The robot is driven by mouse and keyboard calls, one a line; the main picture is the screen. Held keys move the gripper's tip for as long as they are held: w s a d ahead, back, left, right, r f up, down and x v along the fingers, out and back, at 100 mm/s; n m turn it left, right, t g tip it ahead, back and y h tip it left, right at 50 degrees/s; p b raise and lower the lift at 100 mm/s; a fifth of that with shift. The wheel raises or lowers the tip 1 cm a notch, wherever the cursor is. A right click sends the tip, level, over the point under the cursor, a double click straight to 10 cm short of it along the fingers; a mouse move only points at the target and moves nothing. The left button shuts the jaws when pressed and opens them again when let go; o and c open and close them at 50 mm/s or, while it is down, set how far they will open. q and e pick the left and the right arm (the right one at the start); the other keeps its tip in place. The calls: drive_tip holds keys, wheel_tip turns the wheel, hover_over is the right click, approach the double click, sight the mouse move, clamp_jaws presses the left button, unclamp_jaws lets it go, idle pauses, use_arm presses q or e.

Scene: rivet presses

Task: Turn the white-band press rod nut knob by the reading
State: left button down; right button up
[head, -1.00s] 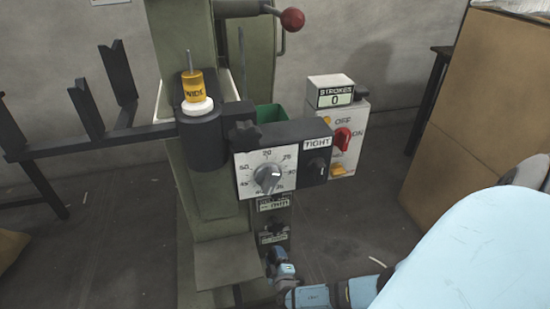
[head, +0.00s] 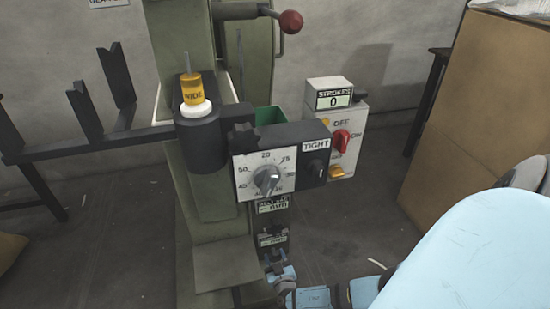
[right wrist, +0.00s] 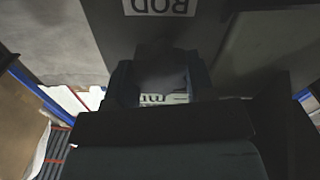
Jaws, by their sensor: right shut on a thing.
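The press with the white band (head: 196,107) under an amber cup marked WIDE stands in the middle of the head view. Low on its front is a dark panel with small labels and the dark rod nut knob (head: 271,232). My right gripper (head: 273,250) is up against this lower panel and shut on the knob, which its fingers mostly hide. In the right wrist view my gripper (right wrist: 160,75) faces the panel, with an upside-down ROD label (right wrist: 160,6) above and part of another label between the fingers. My left gripper is not in view.
Above are a dial (head: 267,180) with numbers and a small TIGHT switch (head: 316,168). A stroke counter (head: 334,98) reads 0, over a box with a red switch (head: 341,140). A cardboard box (head: 455,110) stands at right. A dark rack (head: 95,145) extends left.

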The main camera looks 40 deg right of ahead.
drive_tip(key=shift+d+m, duration=0.1)
drive_tip(key=shift+m, duration=0.3)
drive_tip(key=o, duration=0.9)
